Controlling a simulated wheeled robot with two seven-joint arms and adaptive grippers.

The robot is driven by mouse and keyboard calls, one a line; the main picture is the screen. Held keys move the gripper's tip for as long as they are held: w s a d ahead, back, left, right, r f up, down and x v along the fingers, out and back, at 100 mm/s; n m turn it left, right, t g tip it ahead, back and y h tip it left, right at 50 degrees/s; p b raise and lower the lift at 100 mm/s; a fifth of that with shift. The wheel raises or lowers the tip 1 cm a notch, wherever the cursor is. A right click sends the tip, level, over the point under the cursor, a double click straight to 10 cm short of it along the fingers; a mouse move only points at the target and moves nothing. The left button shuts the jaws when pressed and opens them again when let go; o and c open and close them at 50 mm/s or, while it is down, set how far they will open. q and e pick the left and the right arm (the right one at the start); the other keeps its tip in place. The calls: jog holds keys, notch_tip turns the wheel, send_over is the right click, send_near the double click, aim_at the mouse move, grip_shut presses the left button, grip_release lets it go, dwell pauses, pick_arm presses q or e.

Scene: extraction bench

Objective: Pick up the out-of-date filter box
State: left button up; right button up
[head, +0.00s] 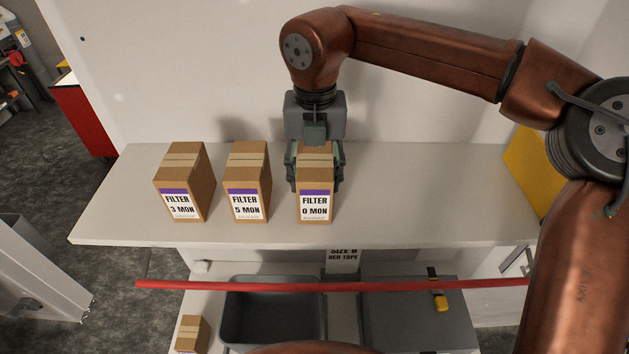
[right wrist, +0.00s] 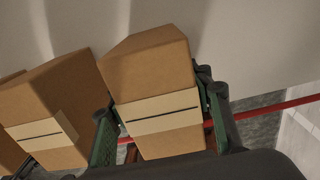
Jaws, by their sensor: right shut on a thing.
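Three brown filter boxes stand in a row on the white bench top. The left one (head: 184,182) reads "FILTER 3 MON", the middle one (head: 247,181) "FILTER 5 MON", and the right one (head: 316,204) "FILTER 0 MON". My right gripper (head: 317,180) comes down from above and is shut on the 0 MON box, one finger on each side. In the right wrist view this box (right wrist: 152,80) sits between the fingers, with a neighbouring box (right wrist: 50,105) beside it. I cannot tell whether the held box is clear of the bench. My left gripper is out of view.
The white bench top (head: 420,200) is clear to the right, up to a yellow object (head: 528,168). A red bar (head: 330,285) runs across below the front edge. Beneath are a grey bin (head: 270,281), a grey lidded box (head: 405,315) and another small carton (head: 191,334).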

jog(key=shift+w, duration=0.1)
jog(key=shift+c, duration=1.1)
jog(key=shift+r, duration=0.1)
